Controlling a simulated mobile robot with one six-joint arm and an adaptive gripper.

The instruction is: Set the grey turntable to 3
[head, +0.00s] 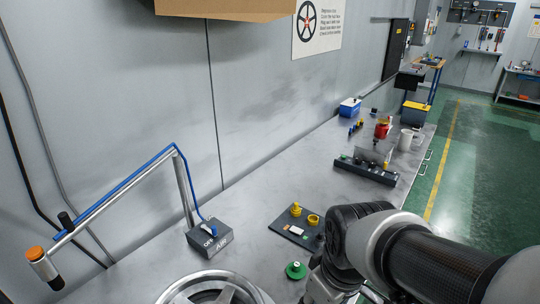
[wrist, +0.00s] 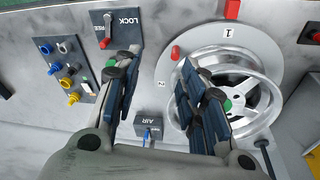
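The grey turntable (wrist: 260,45) is a flat disc at the upper right of the wrist view, with a silver spoked wheel (wrist: 266,98) on it. A "1" shows near its top edge and a "2" on its left; no "3" is visible. A red block (wrist: 232,9) is beside the "1", and a red peg (wrist: 176,53) is near the "2". The wheel also shows at the bottom of the head view (head: 214,286). My gripper (wrist: 160,60) is open and empty, its right finger overlapping the wheel and disc in view. In the head view its fingers are hidden.
A LOCK/FREE panel (wrist: 119,28) with a red-tipped lever is beside the left finger. A dark plate (wrist: 66,67) holds coloured fittings. A green knob (head: 296,270) is near my arm.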

